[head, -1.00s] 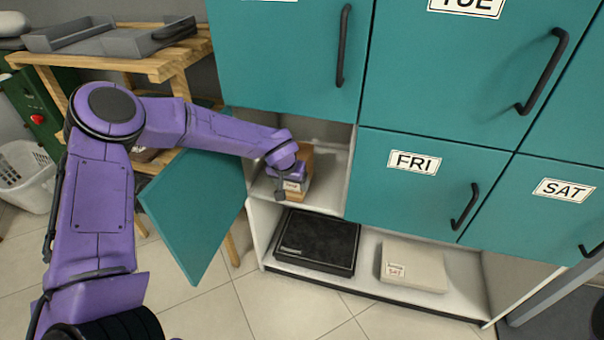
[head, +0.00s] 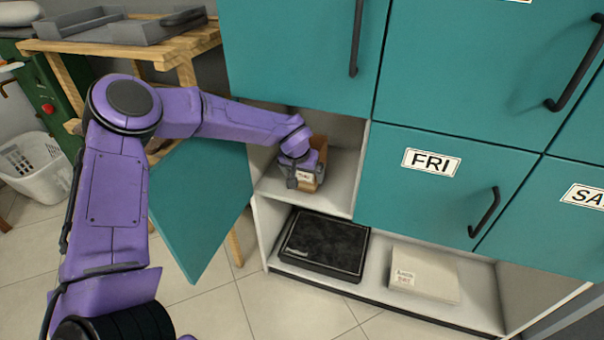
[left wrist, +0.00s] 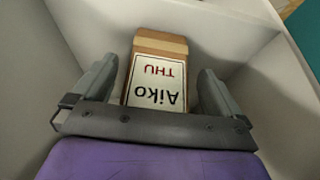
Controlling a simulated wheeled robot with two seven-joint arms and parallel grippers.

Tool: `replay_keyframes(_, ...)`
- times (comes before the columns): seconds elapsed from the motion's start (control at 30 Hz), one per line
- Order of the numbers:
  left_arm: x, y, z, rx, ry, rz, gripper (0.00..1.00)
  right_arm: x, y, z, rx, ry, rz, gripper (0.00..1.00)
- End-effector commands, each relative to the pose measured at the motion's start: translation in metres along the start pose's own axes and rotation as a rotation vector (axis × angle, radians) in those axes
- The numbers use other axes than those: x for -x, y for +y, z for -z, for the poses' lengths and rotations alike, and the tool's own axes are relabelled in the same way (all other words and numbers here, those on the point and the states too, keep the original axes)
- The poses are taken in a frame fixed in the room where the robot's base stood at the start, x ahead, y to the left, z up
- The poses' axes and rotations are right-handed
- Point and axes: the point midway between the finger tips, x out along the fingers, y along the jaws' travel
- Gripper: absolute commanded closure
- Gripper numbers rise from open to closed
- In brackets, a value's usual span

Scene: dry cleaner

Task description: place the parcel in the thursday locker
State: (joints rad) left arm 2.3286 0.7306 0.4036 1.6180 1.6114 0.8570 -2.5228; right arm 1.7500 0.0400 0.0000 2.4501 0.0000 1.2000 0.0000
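The parcel (head: 320,166) is a small brown box inside the open locker compartment (head: 338,196), left of the FRI door. In the left wrist view, the parcel (left wrist: 158,44) has a white label reading "Aiko THU". My left gripper (head: 303,178) reaches into the compartment at the parcel. In the left wrist view, the fingers of my left gripper (left wrist: 158,88) stand open on either side of the box, with a narrow gap at each side. The compartment's teal door (head: 200,205) is swung open to the left; its label is not visible. My right gripper is not in view.
The shelf below holds a black flat box (head: 325,245) and a pale flat box (head: 424,273). The FRI door (head: 425,195) is closed. A wooden table (head: 120,50) with grey trays and a white basket (head: 38,168) stand at the left.

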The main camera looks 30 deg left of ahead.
Motion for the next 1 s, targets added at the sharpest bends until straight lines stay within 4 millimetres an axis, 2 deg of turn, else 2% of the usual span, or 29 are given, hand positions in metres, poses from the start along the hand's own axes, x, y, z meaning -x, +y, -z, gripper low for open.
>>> replay_keyframes(0.03, 0.001, 0.000, 0.001, 0.001, 0.001, 0.000, 0.00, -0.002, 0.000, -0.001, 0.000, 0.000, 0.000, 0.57)
replay_keyframes(0.13, 0.018, 0.001, 0.003, 0.000, 0.002, -0.002, 0.00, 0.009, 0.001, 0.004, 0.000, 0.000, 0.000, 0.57)
replay_keyframes(0.4, 0.043, 0.000, -0.064, -0.002, 0.000, -0.003, 0.00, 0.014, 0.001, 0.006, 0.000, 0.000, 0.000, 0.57)
replay_keyframes(0.6, 0.057, 0.000, -0.100, -0.001, 0.001, -0.001, 0.00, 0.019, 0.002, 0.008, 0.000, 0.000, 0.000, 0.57)
replay_keyframes(0.87, 0.059, -0.001, -0.112, 0.001, -0.001, 0.002, 0.00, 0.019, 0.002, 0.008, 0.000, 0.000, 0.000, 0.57)
replay_keyframes(0.93, 0.052, -0.004, -0.120, 0.008, -0.012, 0.032, 0.00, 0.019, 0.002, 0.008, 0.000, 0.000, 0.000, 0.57)
replay_keyframes(1.0, 0.035, -0.012, -0.142, 0.031, -0.032, 0.113, 0.00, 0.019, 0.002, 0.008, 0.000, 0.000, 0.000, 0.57)
